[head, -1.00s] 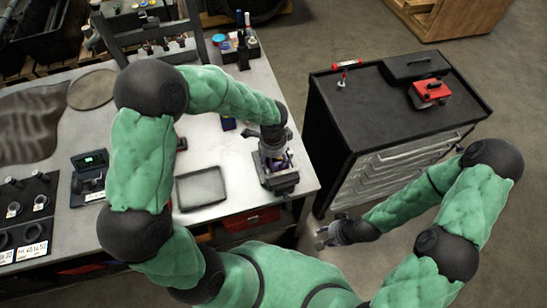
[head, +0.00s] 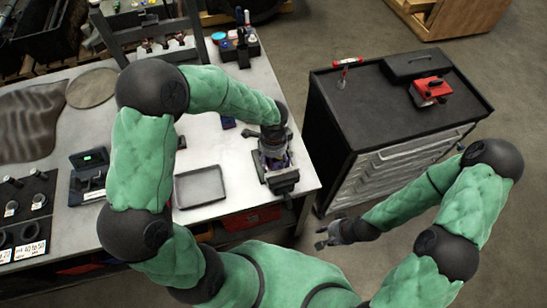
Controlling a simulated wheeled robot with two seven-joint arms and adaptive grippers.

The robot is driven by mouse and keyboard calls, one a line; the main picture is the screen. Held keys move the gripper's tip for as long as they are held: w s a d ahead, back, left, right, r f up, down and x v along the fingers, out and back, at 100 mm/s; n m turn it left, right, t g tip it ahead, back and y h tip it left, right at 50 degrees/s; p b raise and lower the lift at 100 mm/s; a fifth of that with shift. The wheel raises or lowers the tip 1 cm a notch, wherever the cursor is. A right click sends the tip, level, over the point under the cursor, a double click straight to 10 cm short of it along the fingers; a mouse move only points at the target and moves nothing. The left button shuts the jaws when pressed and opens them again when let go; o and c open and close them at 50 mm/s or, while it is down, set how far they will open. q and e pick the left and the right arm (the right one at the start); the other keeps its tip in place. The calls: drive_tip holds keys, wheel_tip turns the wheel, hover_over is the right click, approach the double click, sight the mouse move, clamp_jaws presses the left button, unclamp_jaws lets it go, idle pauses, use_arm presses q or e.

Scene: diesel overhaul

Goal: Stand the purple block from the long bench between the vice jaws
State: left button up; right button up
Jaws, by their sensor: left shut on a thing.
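The vice (head: 283,181) stands near the right end of the long bench (head: 225,155). My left gripper (head: 275,152) points down over the vice and is shut on the purple block (head: 288,160). Only a small bit of purple shows between the gripper and the vice; the rest is hidden. I cannot tell whether the block touches the jaws or how upright it is. My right gripper (head: 322,238) hangs low over the floor in front of the bench, empty, with its fingers apart.
A grey tray (head: 200,187) lies left of the vice. A caddy with bottles (head: 243,48) stands at the bench's back. A black-topped drawer cabinet (head: 385,110) stands to the right, bearing a red object (head: 431,90) and a black case (head: 409,65). Floor shows between bench and cabinet.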

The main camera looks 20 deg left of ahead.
use_arm(q)
drive_tip(key=shift+f, duration=0.25)
idle(0.3)
drive_tip(key=o, duration=1.7)
drive_tip(key=shift+o, duration=0.2)
drive_tip(key=shift+r, duration=0.1)
drive_tip(key=shift+r+p, duration=2.8)
drive_tip(key=shift+r, duration=1.1)
